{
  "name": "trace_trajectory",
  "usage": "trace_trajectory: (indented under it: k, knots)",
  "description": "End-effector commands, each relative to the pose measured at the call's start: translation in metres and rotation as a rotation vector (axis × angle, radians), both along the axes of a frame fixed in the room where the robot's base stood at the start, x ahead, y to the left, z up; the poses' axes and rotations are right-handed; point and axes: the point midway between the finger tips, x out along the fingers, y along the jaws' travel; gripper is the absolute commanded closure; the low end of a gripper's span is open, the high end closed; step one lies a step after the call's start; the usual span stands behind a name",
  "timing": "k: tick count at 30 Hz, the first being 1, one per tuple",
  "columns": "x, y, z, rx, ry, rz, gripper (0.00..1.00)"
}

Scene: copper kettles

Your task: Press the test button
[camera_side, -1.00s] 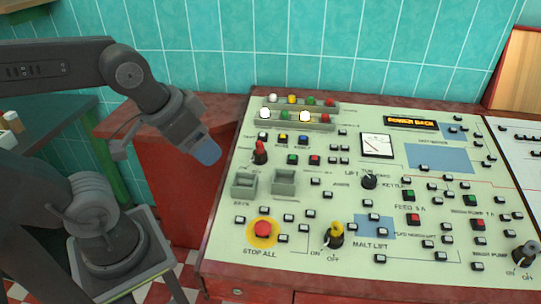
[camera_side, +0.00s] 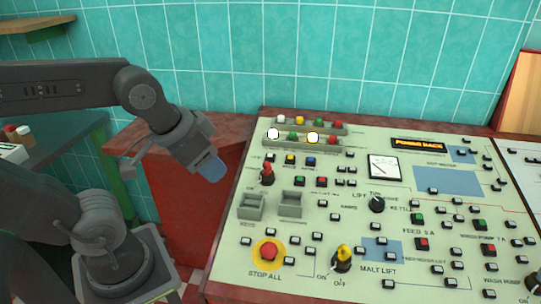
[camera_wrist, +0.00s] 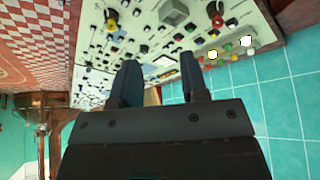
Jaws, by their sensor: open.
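The control panel (camera_side: 228,268) slopes across the right half of the side view. Its upper left has a row of small buttons, among them a black button (camera_side: 270,157), a yellow button (camera_side: 290,160) and a blue button (camera_side: 311,162). Their labels are too small to read, so I cannot tell which is the test button. My gripper (camera_side: 211,168) hangs left of the panel's upper left part, apart from it, with bluish fingertips. In the wrist view my gripper (camera_wrist: 162,78) is open and empty, its two fingers spread towards the panel.
A red-handled switch (camera_side: 267,173), grey boxes (camera_side: 251,207), a red stop button (camera_side: 269,252) and a yellow-black knob (camera_side: 342,259) stick up. A tiled wall (camera_side: 300,50) rises behind.

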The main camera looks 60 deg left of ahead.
Motion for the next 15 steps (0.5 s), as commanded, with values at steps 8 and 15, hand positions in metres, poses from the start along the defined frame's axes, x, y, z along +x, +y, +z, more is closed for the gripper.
trace_trajectory:
  k: [8,15]
  knots:
    - [0.0000,0.0000,0.0000,0.000,0.000,0.000,0.86]
    - [0.0000,0.0000,0.0000,0.000,0.000,0.000,1.00]
